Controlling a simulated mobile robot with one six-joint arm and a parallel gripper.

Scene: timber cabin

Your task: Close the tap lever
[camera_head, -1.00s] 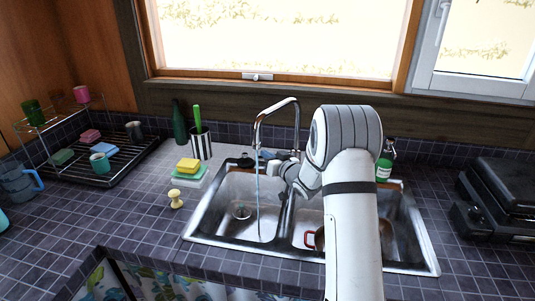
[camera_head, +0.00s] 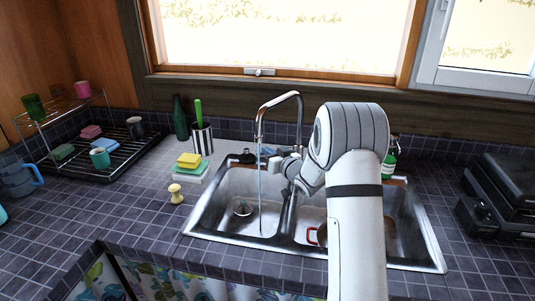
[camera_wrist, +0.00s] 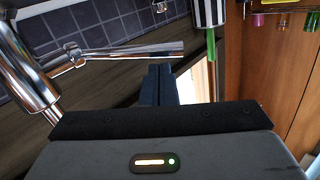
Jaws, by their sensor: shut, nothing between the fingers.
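The chrome tap has a tall arched spout (camera_head: 278,101) behind the sink. A thin stream of water (camera_head: 260,185) falls from it into the left basin. In the wrist view the chrome tap body (camera_wrist: 27,80) is at the left edge, and a slim chrome bar that looks like the lever (camera_wrist: 130,51) reaches to the right. My gripper (camera_wrist: 160,72) is shut and empty. Its fingertips appear just below and beside the free end of that bar; I cannot tell whether they touch. In the head view my arm hides the base of the tap and the lever.
A striped holder (camera_head: 202,140), sponges (camera_head: 189,160) and a dish rack (camera_head: 100,158) stand left. A green bottle (camera_head: 389,165) and black appliance (camera_head: 500,195) are right of my arm.

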